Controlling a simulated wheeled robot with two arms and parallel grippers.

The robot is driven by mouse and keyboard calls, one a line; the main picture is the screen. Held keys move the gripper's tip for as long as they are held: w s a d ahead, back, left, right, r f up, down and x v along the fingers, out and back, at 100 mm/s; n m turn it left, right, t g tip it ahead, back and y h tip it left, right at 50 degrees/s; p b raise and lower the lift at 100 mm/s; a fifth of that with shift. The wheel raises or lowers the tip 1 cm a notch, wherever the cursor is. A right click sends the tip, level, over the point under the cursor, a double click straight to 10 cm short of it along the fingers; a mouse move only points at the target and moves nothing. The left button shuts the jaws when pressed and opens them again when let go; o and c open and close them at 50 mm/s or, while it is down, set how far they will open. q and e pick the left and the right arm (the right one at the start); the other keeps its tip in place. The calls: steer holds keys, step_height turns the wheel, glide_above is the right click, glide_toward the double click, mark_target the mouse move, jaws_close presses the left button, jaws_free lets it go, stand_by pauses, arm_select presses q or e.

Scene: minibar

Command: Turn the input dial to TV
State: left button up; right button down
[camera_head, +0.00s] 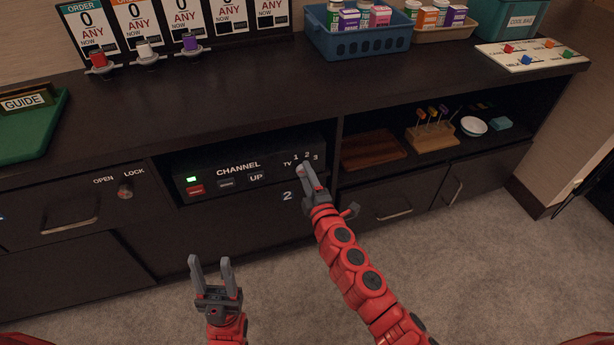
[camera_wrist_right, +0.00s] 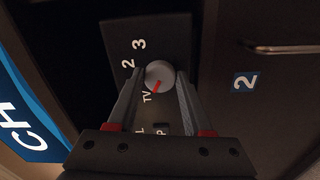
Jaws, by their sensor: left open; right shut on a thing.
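The input dial (camera_wrist_right: 160,75) is a round grey knob on the front of the black channel box (camera_head: 230,158). Its red mark points down-left in the right wrist view, at the TV label (camera_wrist_right: 147,97). The 2 and 3 labels show beyond the knob; the 1 is hidden in that view. My right gripper (camera_wrist_right: 157,85) is shut on the dial, one finger on each side. In the head view the right gripper (camera_head: 304,172) covers most of the knob. My left gripper (camera_head: 209,263) is open and empty, in front of the lower cabinet.
The box sits in an open cabinet bay, with a green light, a red button (camera_head: 196,190) and channel buttons. A lock knob (camera_head: 125,191) is on the drawer at left. The right shelf holds a wooden tray (camera_head: 372,148) and a skewer stand (camera_head: 431,135). The carpet in front is clear.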

stand_by(0.3)
steer(key=shift+c, duration=1.6)
jaws_free()
steer(key=p+v, duration=0.1)
steer(key=v, duration=1.6)
steer(key=shift+s, duration=0.2)
